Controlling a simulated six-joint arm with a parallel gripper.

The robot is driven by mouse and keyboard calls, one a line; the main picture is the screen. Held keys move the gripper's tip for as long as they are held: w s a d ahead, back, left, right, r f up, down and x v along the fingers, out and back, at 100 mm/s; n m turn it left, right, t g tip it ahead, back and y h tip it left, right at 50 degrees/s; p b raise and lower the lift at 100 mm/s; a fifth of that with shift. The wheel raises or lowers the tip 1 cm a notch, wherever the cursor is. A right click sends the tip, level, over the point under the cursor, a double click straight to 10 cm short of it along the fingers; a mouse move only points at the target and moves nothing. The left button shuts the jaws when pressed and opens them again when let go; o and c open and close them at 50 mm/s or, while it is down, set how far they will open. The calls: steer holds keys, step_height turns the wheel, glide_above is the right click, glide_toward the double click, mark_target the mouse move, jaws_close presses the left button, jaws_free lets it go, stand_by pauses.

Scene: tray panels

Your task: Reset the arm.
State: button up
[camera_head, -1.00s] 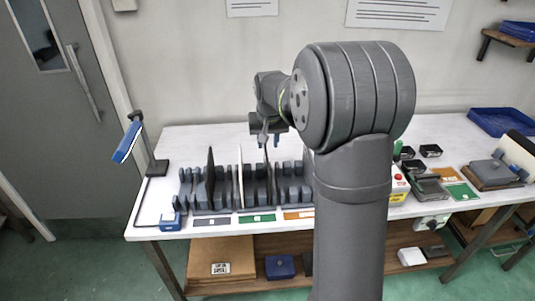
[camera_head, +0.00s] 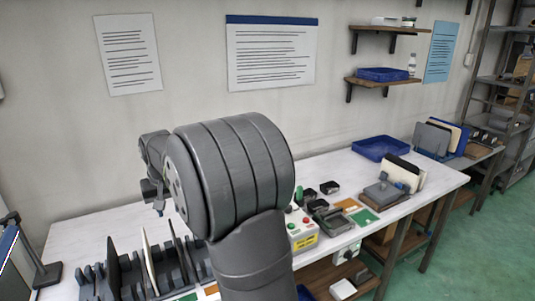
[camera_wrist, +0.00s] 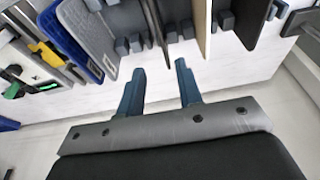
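My gripper (camera_wrist: 160,72) is open in the wrist view, its two dark blue fingers apart with nothing between them. In the head view my gripper (camera_head: 157,205) is small and partly hidden behind my arm, above the white table. The dark slotted rack (camera_head: 90,284) stands on the table below it. A black panel (camera_head: 113,268), a white panel (camera_head: 150,262) and another dark panel (camera_head: 178,248) stand upright in it. In the wrist view, a tan panel (camera_wrist: 203,22) and a grey panel (camera_wrist: 248,22) stand beyond the fingertips, apart from them.
The white table (camera_head: 95,228) runs to the right. A control box (camera_head: 301,229) with buttons stands beside my arm. A blue tray (camera_head: 380,148) and a holder with upright panels (camera_head: 405,173) are farther right. A stand (camera_head: 45,273) is at the left edge. The table's back strip is clear.

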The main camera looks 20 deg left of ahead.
mark_target(174, 236)
steer(key=x, duration=1.6)
steer(key=shift+r, duration=0.15)
steer(key=shift+r, duration=0.1)
steer(key=v, duration=1.7)
steer(key=x, duration=1.6)
steer(key=shift+f, duration=0.3)
steer(key=shift+w+a+f, duration=0.1)
steer(key=shift+w+f, duration=0.05)
step_height(174, 236, up, 14)
